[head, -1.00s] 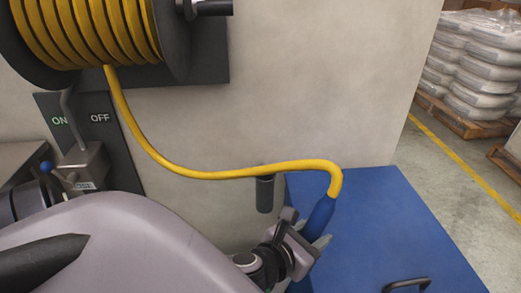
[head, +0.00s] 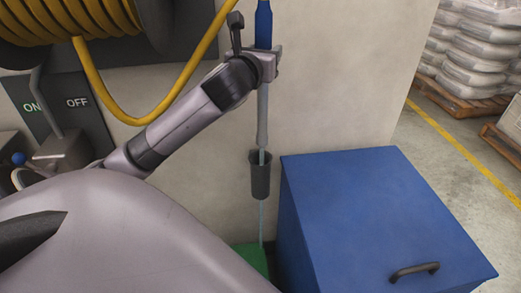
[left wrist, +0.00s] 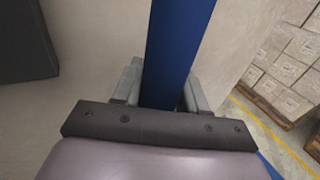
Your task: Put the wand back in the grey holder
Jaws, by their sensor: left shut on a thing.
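The wand has a blue handle (head: 264,24) with a yellow hose on its end, and a grey shaft (head: 263,118) that narrows to a thin pale rod. My left gripper (head: 266,66) is shut on the handle's lower part and holds the wand upright. The blue handle (left wrist: 176,50) also shows between the fingers in the left wrist view. The grey holder (head: 260,178) is a dark cup on the wall, straight below the gripper. The thin rod enters its top and shows again below it; the thicker shaft ends just above the rim. My right gripper is not in view.
A blue box (head: 380,210) with a black handle stands right of the holder. A green surface (head: 252,260) lies below. The hose reel (head: 75,20) and ON/OFF lever panel (head: 85,120) are on the left. Stacked sacks (head: 475,55) stand beyond a yellow floor line.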

